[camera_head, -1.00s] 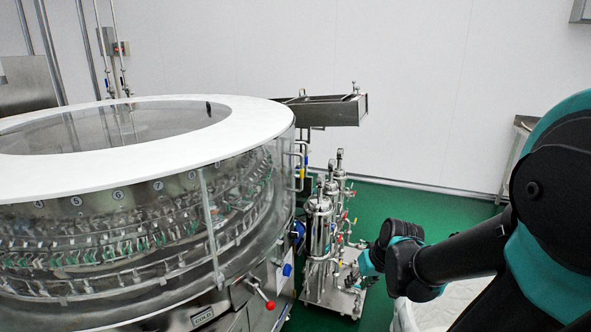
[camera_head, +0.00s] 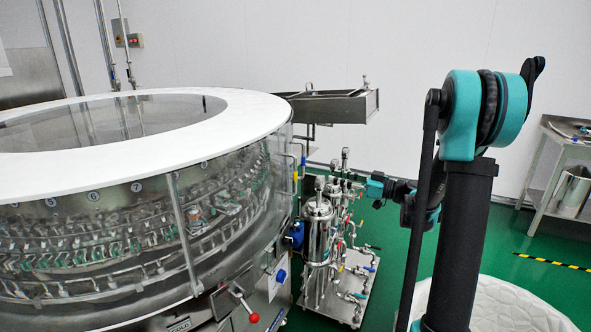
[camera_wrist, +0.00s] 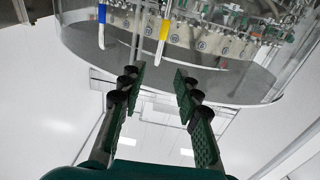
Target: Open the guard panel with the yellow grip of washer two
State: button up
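Washer two (camera_head: 160,105) is the large round machine with a white ring top and clear side panels at the left of the head view. In the wrist view, the yellow grip (camera_wrist: 165,29) hangs on a bar of the clear guard panel (camera_wrist: 225,75). It shows small at the washer's right edge in the head view (camera_head: 296,175). My gripper (camera_wrist: 160,78) is open, with nothing between its fingers, and apart from the grip. In the head view it is near the steel filter unit, its fingers hard to make out.
A white-and-blue grip (camera_wrist: 101,28) hangs beside the yellow one. The steel filter unit (camera_head: 320,225) with pipes and valves stands right of the washer. A steel tray (camera_head: 335,107) juts out behind. A steel table (camera_head: 560,150) stands far right. Green floor lies between.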

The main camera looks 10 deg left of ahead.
aim_at(295, 171)
jog(key=x, duration=1.6)
jog(key=shift+w+a, duration=0.15)
jog(key=shift+a, duration=0.25)
grip_shut()
